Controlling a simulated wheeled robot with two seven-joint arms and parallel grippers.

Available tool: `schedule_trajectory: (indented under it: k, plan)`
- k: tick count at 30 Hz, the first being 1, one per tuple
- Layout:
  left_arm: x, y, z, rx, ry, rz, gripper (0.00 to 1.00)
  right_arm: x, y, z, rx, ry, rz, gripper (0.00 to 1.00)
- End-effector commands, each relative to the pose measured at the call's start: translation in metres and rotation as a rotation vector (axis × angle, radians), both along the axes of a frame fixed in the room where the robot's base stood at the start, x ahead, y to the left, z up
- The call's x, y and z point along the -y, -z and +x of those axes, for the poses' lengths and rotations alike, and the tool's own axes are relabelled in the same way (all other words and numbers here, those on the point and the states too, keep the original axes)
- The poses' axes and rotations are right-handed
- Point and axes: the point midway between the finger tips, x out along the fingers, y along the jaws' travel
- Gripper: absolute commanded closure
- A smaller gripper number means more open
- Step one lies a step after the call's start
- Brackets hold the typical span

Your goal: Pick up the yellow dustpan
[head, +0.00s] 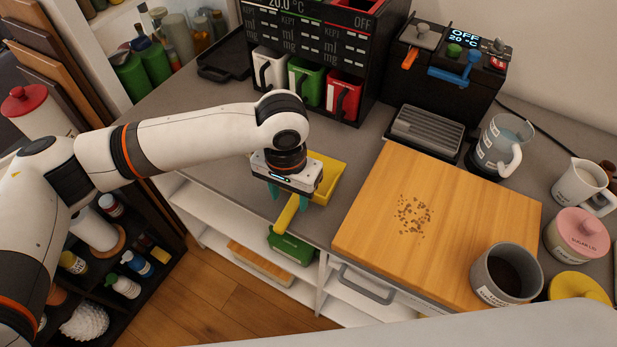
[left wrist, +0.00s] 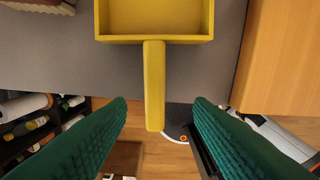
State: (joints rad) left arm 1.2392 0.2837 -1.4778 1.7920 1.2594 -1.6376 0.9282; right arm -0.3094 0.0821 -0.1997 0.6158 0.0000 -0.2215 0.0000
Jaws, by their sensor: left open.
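The yellow dustpan (head: 327,179) lies on the grey counter, left of the wooden board, with its handle (head: 287,213) pointing toward the counter's front edge. My left gripper (head: 290,195) is above the handle and hides part of the dustpan in the head view. In the left wrist view the dustpan's pan (left wrist: 154,18) is at the top and its handle (left wrist: 154,85) hangs down between the two green fingers. My left gripper (left wrist: 160,110) is open, with a finger on each side of the handle and a visible gap to both. My right gripper is not in view.
A wooden board (head: 380,225) with brown crumbs (head: 414,215) lies close to the right of the dustpan. A dark cup (head: 505,273) stands at its right front corner. White shelves (head: 215,240) are below the counter.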

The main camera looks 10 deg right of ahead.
Motion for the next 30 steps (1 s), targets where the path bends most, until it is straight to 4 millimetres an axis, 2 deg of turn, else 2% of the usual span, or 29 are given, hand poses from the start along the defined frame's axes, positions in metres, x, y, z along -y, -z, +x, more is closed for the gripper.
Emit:
schedule_trajectory:
  k: [6, 12, 20, 23, 29, 30]
  plan:
    - [-0.005, 0.023, 0.003, -0.003, -0.001, 0.003, 0.53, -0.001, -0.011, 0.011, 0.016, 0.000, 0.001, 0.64]
    - [-0.005, 0.049, 0.004, -0.001, 0.001, 0.000, 0.53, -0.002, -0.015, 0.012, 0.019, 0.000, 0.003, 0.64]
    - [-0.005, 0.054, 0.004, -0.001, 0.001, -0.001, 0.53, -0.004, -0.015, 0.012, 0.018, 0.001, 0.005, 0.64]
    - [-0.005, 0.053, 0.004, -0.001, 0.002, -0.001, 0.66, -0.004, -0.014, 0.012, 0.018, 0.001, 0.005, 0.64]
    - [-0.005, 0.053, 0.004, 0.000, 0.002, -0.001, 0.99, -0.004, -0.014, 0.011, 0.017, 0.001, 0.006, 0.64]
    - [-0.005, 0.053, 0.004, 0.000, 0.002, -0.001, 1.00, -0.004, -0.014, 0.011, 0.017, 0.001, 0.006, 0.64]
